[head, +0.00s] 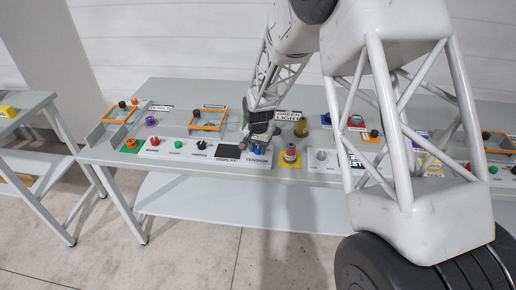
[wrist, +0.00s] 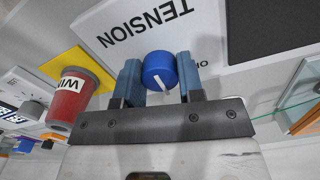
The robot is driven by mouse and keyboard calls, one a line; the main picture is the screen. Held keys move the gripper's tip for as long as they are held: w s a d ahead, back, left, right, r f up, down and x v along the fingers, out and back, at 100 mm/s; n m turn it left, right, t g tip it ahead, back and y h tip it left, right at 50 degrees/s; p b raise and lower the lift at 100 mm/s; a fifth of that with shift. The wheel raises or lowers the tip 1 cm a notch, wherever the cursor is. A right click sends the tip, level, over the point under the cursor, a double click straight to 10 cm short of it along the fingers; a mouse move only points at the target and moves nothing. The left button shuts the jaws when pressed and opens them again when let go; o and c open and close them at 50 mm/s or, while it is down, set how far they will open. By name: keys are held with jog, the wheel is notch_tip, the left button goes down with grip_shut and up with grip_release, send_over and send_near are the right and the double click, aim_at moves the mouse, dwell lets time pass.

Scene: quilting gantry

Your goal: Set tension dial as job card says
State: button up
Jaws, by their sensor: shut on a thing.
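The tension dial (wrist: 159,70) is a blue knob with a white pointer line, on a white panel labelled TENSION (wrist: 150,20). In the wrist view the two blue fingers of my gripper (wrist: 160,78) stand on either side of the dial and are shut on it. The white line shows on the dial's face, slanting. In the head view my gripper (head: 259,143) is down at the TENSION end of the panel, and the dial (head: 257,151) shows just below it. I cannot make out a job card's text or the dial's scale.
A red spool-like container (wrist: 70,97) marked with partly hidden lettering stands on a yellow square beside the dial. Left of the dial on the panel are a dark display (head: 228,152) and black, green and red (head: 155,141) knobs. Orange-rimmed trays (head: 207,118) stand behind.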

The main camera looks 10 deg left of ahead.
aim_at(258, 148)
jog(key=o, duration=0.9)
jog(key=shift+r, duration=3.95)
